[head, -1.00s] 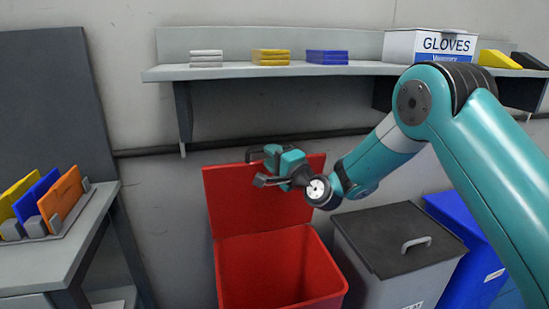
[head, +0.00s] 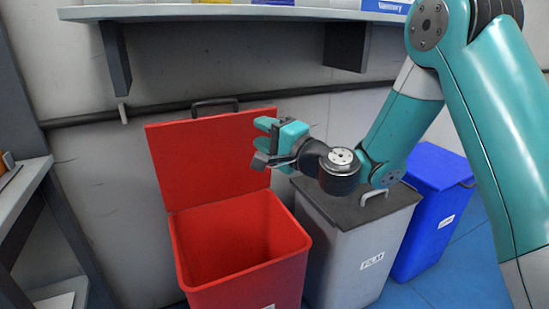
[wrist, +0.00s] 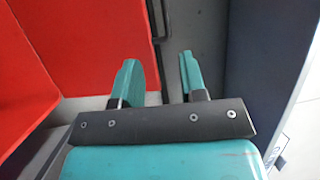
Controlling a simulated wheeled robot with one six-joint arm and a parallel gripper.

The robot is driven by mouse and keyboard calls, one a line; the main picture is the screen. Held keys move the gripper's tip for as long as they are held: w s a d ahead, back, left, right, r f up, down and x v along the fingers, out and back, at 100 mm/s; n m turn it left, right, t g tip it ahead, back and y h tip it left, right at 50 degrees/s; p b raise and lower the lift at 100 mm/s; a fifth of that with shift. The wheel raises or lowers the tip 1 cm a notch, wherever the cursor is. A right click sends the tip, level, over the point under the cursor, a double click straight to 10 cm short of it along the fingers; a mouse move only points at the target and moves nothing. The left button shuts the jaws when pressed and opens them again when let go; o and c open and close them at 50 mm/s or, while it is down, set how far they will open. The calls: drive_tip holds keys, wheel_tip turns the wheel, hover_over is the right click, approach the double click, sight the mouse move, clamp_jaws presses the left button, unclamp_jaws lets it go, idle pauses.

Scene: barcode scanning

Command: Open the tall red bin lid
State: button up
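The tall red bin (head: 240,275) stands open, with its empty-looking interior showing in the head view. Its red lid (head: 200,150) stands upright at the back of the bin, near the wall. The lid's dark handle (head: 215,104) is at the top edge. My gripper (head: 264,142) is above the bin's right side, by the lid's right edge, away from the handle. In the wrist view its two teal fingers (wrist: 158,78) are apart with nothing between them. The red lid (wrist: 95,40) shows behind and left of the fingers there; contact cannot be told.
A grey bin (head: 350,265) labelled FILM, with a dark closed lid (head: 340,205), stands close on the right. A blue bin (head: 430,225) is beyond it. A shelf (head: 240,13) runs above along the wall, and a grey table (head: 25,185) is at the left.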

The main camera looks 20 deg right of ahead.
drive_tip(key=shift+b+v, duration=0.85)
drive_tip(key=shift+v, duration=0.8)
